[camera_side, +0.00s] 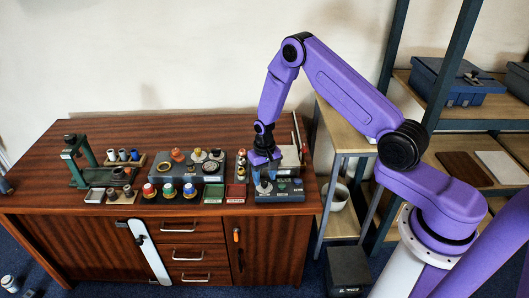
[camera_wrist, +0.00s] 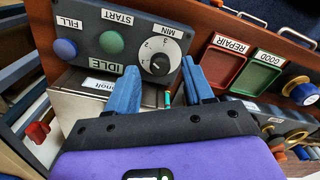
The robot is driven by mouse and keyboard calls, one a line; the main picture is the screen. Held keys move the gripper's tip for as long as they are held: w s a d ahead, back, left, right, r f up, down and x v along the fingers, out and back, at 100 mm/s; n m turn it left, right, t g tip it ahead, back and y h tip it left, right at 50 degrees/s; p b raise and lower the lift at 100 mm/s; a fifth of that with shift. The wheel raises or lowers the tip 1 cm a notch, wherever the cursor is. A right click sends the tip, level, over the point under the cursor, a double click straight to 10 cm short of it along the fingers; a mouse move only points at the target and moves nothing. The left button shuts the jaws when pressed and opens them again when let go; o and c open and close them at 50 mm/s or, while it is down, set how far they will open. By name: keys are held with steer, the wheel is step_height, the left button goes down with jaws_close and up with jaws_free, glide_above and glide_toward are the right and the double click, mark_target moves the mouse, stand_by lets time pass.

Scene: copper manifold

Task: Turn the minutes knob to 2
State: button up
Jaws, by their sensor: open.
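The minutes knob (camera_wrist: 159,66) is a dark round knob on a white dial (camera_wrist: 172,50) marked MIN, with small numbers around it. A light mark shows on the knob's lower left; I cannot tell surely which number it points to. The dial is on a grey control box (camera_wrist: 92,15), which also shows in the side view (camera_side: 290,196). My gripper (camera_wrist: 160,68) has its two blue fingers open, one on each side of the knob in the picture. I cannot tell whether they touch it or how high they are.
The box also has a blue FILL button (camera_wrist: 65,48), a green START button (camera_wrist: 111,42) and an IDLE display (camera_wrist: 102,69). Red REPAIR (camera_wrist: 222,67) and green GOOD (camera_wrist: 257,75) trays lie beside it. Several colored knobs and a green press (camera_side: 78,160) stand further left in the side view.

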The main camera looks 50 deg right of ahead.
mark_target(264, 182)
step_height(264, 182, up, 16)
stand_by(0.5)
steer(key=shift+r, duration=0.1)
steer(key=s+a+r+n, duration=0.4)
steer(key=s+a, duration=0.1)
steer(key=s, duration=0.2)
steer(key=s+a+r+n, duration=0.4)
steer(key=s+a+r, duration=0.1)
steer(key=s, duration=0.2)
steer(key=s+d+r+n, duration=0.1)
steer(key=s+n, duration=0.3)
steer(key=s, duration=0.6)
steer(key=s+d+r+n, duration=0.2)
steer(key=s+n, duration=0.2)
steer(key=s, duration=0.6)
steer(key=shift+s, duration=0.35)
